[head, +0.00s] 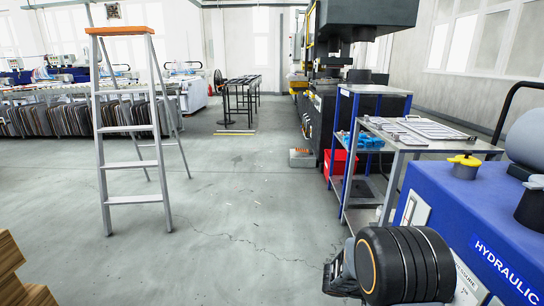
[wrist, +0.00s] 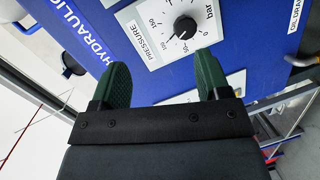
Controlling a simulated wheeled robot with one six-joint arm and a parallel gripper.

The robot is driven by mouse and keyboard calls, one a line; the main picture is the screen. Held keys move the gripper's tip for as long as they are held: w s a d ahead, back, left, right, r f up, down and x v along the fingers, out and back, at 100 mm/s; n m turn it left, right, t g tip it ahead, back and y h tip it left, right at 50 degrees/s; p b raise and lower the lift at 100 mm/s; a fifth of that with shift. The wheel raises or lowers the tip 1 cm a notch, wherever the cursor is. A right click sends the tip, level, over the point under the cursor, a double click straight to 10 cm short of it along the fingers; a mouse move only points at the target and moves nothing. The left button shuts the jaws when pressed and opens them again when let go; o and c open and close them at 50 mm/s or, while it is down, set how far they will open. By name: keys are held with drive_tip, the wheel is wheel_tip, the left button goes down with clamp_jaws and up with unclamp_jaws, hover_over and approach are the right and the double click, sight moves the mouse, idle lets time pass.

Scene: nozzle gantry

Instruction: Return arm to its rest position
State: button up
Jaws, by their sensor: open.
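My gripper (wrist: 163,80) shows in the wrist view with its two green fingers apart and nothing between them. Beyond the fingertips is the blue hydraulic unit's panel (wrist: 245,50) with a black pressure knob (wrist: 185,27) on a white dial plate. I cannot tell how far the fingertips are from the panel. In the head view, part of my arm shows low at the right, in front of the blue hydraulic unit (head: 480,215). The gripper's fingers are hidden in that view.
A stepladder (head: 133,165) stands at the left. A metal shelf cart (head: 410,135) with flat parts on top stands behind the blue unit. A large dark machine (head: 345,90) is at the back. A wooden stack (head: 15,270) is at the lower left. The middle floor is clear.

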drive_tip(key=s+a+r+n+t+y+p, duration=0.1)
drive_tip(key=s+a+r+t+y+p, duration=0.1)
drive_tip(key=a+r+y+p, duration=0.3)
drive_tip(key=s+a+r+n+t+y+p, duration=0.2)
drive_tip(key=a+r+y+p, duration=0.3)
drive_tip(key=r, duration=1.4)
drive_tip(key=s+a+r+n+t+y+p, duration=0.1)
drive_tip(key=s+a+r+y+p, duration=0.3)
drive_tip(key=a+r+p, duration=0.5)
wheel_tip(320, 180, up, 3)
drive_tip(key=t+y+p, duration=0.1)
drive_tip(key=p, duration=0.6)
drive_tip(key=shift+s+a+n+y, duration=0.15)
drive_tip(key=shift+s+n+y, duration=0.15)
drive_tip(key=shift+n+y, duration=0.1)
drive_tip(key=shift+r, duration=0.1)
